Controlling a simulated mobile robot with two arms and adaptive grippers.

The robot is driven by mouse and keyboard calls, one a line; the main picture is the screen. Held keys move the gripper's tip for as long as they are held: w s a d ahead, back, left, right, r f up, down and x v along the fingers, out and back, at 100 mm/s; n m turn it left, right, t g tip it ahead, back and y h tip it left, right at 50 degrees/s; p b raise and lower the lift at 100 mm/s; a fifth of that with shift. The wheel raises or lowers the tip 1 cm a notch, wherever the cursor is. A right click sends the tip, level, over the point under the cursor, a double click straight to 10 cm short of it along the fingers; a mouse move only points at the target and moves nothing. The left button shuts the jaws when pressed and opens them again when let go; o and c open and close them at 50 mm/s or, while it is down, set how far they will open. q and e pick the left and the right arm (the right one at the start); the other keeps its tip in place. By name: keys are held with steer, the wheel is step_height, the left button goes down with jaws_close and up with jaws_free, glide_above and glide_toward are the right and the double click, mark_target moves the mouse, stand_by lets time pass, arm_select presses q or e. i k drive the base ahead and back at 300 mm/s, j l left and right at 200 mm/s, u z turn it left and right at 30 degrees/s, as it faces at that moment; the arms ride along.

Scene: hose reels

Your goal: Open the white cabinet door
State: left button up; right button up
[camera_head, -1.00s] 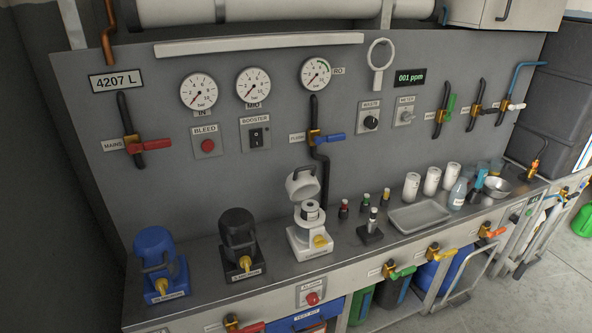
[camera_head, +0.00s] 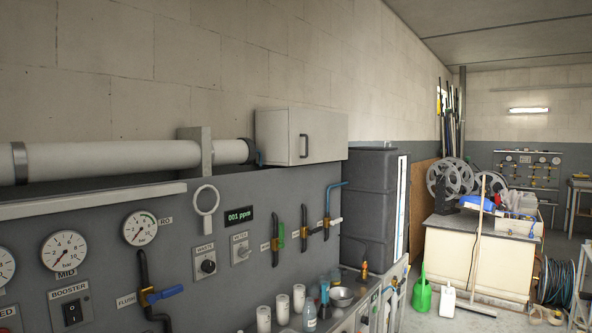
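A white cabinet (camera_head: 301,137) is fixed high on the wall, near the middle of the view, at the right end of a thick white pipe. Its door (camera_head: 318,137) appears closed and carries a dark vertical handle (camera_head: 304,146) towards its left side. Neither of my grippers is in view.
Below is a grey panel with gauges (camera_head: 139,228), valves and a ppm display (camera_head: 238,217). A dark grey tank (camera_head: 370,210) stands right of the panel. Further right are a counter (camera_head: 470,262), hose reels (camera_head: 449,178) and a green watering can (camera_head: 422,293).

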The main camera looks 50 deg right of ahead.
mark_target(316, 136)
steer(key=z, duration=1.8)
steer(key=i+l+z, duration=0.1)
steer(key=i+z, duration=0.2)
steer(key=i, duration=0.45)
steer(key=i+j+z, duration=0.15)
steer(key=i+z, duration=0.15)
steer(key=i, duration=0.45)
